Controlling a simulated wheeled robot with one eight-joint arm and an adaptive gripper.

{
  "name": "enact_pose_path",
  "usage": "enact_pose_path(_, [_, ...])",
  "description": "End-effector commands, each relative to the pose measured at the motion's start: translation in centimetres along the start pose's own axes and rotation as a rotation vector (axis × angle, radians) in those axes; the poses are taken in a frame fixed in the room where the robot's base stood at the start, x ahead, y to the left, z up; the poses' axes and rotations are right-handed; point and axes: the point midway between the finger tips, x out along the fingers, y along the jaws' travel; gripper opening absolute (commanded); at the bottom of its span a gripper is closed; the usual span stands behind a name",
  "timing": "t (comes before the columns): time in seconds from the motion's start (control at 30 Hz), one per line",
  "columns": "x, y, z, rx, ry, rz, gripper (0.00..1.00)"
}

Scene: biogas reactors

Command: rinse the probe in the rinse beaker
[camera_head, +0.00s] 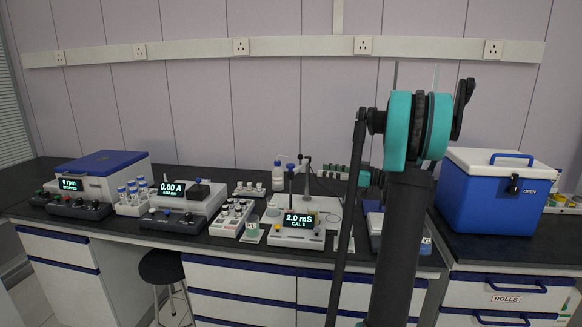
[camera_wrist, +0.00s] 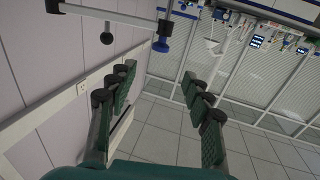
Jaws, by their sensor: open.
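My gripper (camera_wrist: 158,80) is open and empty in the wrist view, its two dark green padded fingers well apart. In the head view it (camera_head: 318,171) is small, partly behind my arm, pointing left beside the stand. The probe (camera_head: 290,180), a thin upright piece with a dark blue top, stands by the meter (camera_head: 303,220) reading 2.0 mS. In the wrist view, what looks like the probe's blue top (camera_wrist: 163,44) lies beyond the fingertips, apart from them. A thin dark stand rod (camera_head: 308,180) rises behind the meter. I cannot clearly tell which vessel is the rinse beaker.
A wash bottle (camera_head: 278,177) and vial racks (camera_head: 232,217) stand left of the meter. A device reading 0.00 A (camera_head: 190,200) is farther left. A blue cooler (camera_head: 493,195) stands right. My arm hides part of the bench.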

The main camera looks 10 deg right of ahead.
Motion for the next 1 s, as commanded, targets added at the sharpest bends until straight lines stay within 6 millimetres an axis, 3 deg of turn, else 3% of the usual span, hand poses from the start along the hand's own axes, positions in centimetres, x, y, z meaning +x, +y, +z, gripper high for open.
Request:
enact_pose_path(0.3, [6.6, -0.1, 0.0, 0.001, -0.001, -0.003, 0.5])
enact_pose_path(0.6, [12.0, -0.1, 0.0, 0.002, -0.001, -0.002, 0.5])
enact_pose_path(0.8, [13.9, 0.0, 0.0, 0.002, -0.002, -0.001, 0.5])
enact_pose_path(1.0, [14.3, 0.0, 0.0, 0.002, -0.002, 0.0, 0.5])
